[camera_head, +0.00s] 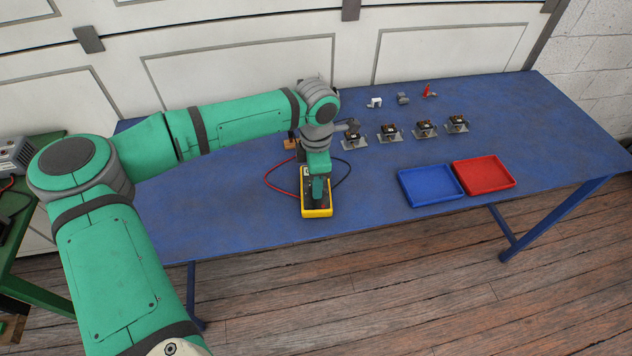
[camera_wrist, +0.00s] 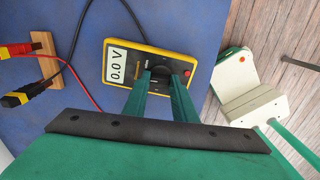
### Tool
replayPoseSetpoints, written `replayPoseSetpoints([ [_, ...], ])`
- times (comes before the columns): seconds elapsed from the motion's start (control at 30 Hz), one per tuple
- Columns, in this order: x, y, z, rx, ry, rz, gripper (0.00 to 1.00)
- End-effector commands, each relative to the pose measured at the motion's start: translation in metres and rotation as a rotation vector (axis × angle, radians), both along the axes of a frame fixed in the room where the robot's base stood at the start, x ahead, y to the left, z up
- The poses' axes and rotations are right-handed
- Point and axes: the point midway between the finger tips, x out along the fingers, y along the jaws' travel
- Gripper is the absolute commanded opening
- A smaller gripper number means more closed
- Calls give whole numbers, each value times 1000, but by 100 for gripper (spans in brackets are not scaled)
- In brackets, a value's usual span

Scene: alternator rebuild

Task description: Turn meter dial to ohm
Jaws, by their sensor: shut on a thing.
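The yellow-and-black meter (camera_head: 318,211) lies on the blue table near its front edge, below my gripper (camera_head: 318,200). In the wrist view the meter (camera_wrist: 112,92) has a lit display (camera_wrist: 116,66) reading "0.0 V". My gripper (camera_wrist: 161,78) has its two green fingers shut on the dark dial (camera_wrist: 159,74) in the middle of the meter's face. The fingers hide most of the dial, so I cannot tell its pointer mark. A red button shows beside the dial.
A red and a black lead run from a wooden block (camera_wrist: 42,65) holding the probes. A blue tray (camera_head: 404,199) and a red tray (camera_head: 510,181) stand to the right. Several small mounted units (camera_head: 390,133) and loose parts sit behind. The right of the table is clear.

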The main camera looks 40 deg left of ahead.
Motion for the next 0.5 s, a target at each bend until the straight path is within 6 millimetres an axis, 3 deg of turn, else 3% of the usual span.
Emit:
replayPoseSetpoints([
  [0.47,0,0,0,1,-1,0,2],
  [0.5,0,0,0,1,-1,0,34],
])
